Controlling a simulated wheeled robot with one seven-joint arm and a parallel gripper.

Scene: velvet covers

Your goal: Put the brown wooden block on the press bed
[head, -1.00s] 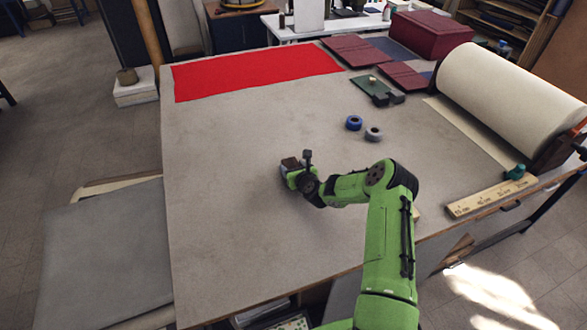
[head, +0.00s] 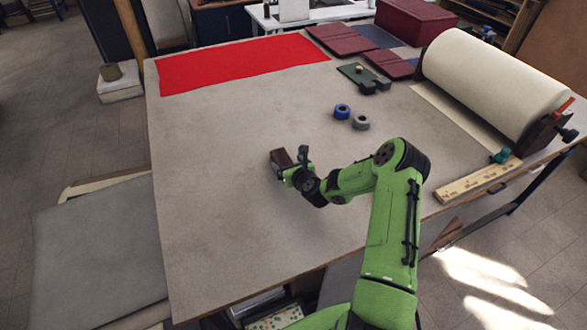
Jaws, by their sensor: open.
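The brown wooden block (head: 280,159) is near the middle of the table, at the end of my arm. My gripper (head: 285,172) is open and right at the block's near side. The gripper's own parts hide the block's lower part, so I cannot tell whether the jaws are around it or whether it touches the table. A small dark green press (head: 352,73) with a flat plate and a pale knob lies toward the back right of the table; its flat plate seems to be the press bed and looks bare apart from the knob.
A blue tape roll (head: 342,111) and a grey one (head: 361,123) lie between the block and the press. Red cloth (head: 240,63) covers the back left. Maroon covers (head: 340,40), a paper roll (head: 490,80) and a wooden ruler (head: 478,180) line the right side. The table's left middle is clear.

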